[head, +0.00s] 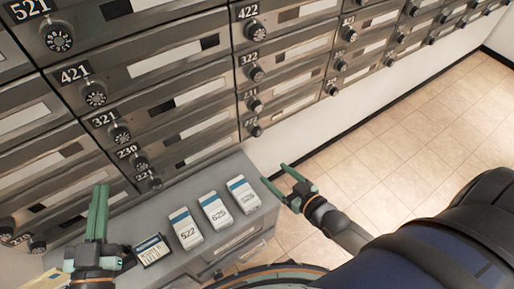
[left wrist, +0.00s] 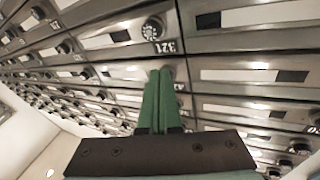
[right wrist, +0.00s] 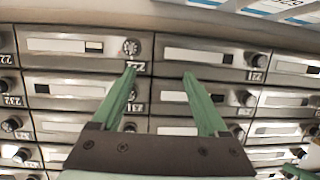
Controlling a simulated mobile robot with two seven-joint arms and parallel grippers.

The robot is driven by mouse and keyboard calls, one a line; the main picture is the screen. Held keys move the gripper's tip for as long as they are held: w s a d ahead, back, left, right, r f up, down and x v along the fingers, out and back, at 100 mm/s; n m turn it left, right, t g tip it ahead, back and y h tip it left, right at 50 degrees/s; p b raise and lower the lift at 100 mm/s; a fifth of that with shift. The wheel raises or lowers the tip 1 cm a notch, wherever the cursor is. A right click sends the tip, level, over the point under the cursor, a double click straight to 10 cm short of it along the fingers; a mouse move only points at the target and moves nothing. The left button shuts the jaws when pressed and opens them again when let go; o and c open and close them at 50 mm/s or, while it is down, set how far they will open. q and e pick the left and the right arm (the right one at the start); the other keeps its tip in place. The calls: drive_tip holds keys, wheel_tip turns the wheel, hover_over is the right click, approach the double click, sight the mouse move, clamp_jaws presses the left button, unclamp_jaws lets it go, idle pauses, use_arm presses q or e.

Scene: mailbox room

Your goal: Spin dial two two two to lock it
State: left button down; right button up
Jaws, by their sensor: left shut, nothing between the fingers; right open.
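The dial under the label that reads 222 (head: 257,131) is a small black round knob at the bottom of the middle mailbox column in the head view. What appears to be the same dial (right wrist: 130,46) shows upside down in the right wrist view, just beyond the left-hand fingertip; its label is partly covered by that finger. My right gripper (head: 274,173) is open and empty, below and slightly right of this dial, apart from it in the head view. My left gripper (head: 98,190) is shut and empty at the lower left, in front of the mailboxes.
A grey cabinet (head: 215,258) stands below the mailboxes, between my grippers. Other dials, such as 221 (head: 154,183), stick out nearby. The tiled floor (head: 420,140) at right is clear.

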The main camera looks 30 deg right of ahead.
wheel_tip(320, 180, down, 4)
drive_tip(key=w+d+r+t+b, duration=0.1)
drive_tip(key=w+d+t+b, duration=0.1)
drive_tip(key=w+b, duration=0.15)
drive_tip(key=t+b, duration=0.1)
drive_tip(key=b, duration=0.4)
approach(259, 134)
use_arm(q)
drive_tip(key=s+d+r+m+t+h+b, duration=0.1)
drive_tip(key=s+r+m+t+h+b, duration=0.2)
drive_tip(key=s+r+m+h, duration=0.3)
drive_tip(key=s+h, duration=0.1)
drive_tip(key=h, duration=0.2)
drive_tip(key=shift+s+d+r+m+h, duration=0.15)
drive_tip(key=shift+d+r+m+h, duration=0.1)
drive_tip(key=shift+r+m+h, duration=0.15)
use_arm(e)
drive_tip(key=w, duration=0.2)
drive_tip(key=w+a, duration=0.1)
drive_tip(key=w, duration=0.5)
drive_tip(key=shift+w+a, duration=0.15)
drive_tip(key=shift+a, duration=0.1)
drive_tip(key=shift+c, duration=0.2)
clamp_jaws()
